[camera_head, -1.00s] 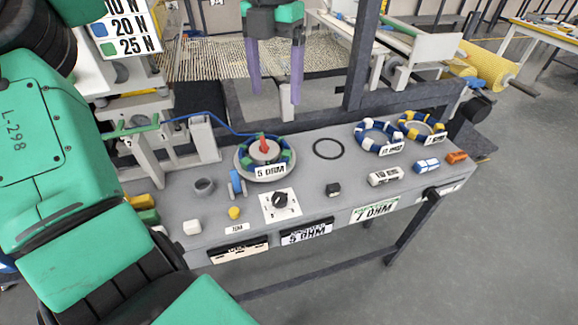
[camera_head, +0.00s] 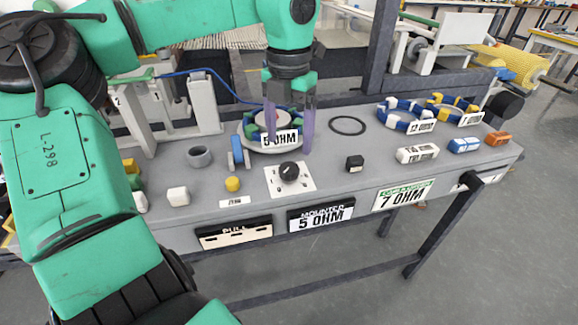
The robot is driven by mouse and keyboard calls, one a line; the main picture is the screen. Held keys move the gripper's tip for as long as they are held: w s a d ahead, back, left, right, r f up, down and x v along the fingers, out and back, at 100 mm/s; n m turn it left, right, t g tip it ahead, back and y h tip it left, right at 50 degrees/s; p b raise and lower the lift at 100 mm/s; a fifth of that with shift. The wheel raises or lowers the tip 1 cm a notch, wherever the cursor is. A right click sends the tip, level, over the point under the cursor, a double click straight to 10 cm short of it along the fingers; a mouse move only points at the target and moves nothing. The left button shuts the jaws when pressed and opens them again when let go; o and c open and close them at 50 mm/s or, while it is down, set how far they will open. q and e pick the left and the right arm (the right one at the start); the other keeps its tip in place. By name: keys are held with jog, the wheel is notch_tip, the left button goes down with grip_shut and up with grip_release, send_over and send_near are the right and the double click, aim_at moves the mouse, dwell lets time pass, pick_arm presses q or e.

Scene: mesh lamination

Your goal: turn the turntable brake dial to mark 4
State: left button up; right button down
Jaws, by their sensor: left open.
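The brake dial is a black round knob (camera_head: 289,171) on a white square plate (camera_head: 303,185) with small dark marks, too small to read. It sits on the grey bench top in front of the turntable. The turntable (camera_head: 248,127) carries a blue, green and white ring with a "5 OHM" label (camera_head: 281,138). My left gripper (camera_head: 289,146) points down with its two purple fingers apart and nothing between them. In the picture its fingertips are just above the knob, overlapping the turntable; their height over the bench is unclear. My right gripper is out of view.
A dark post (camera_head: 378,60) rises behind.

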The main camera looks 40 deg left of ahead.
aim_at(289, 167)
pick_arm(q)
notch_tip(289, 167, down, 7)
jog(key=shift+f, duration=0.2)
grip_shut()
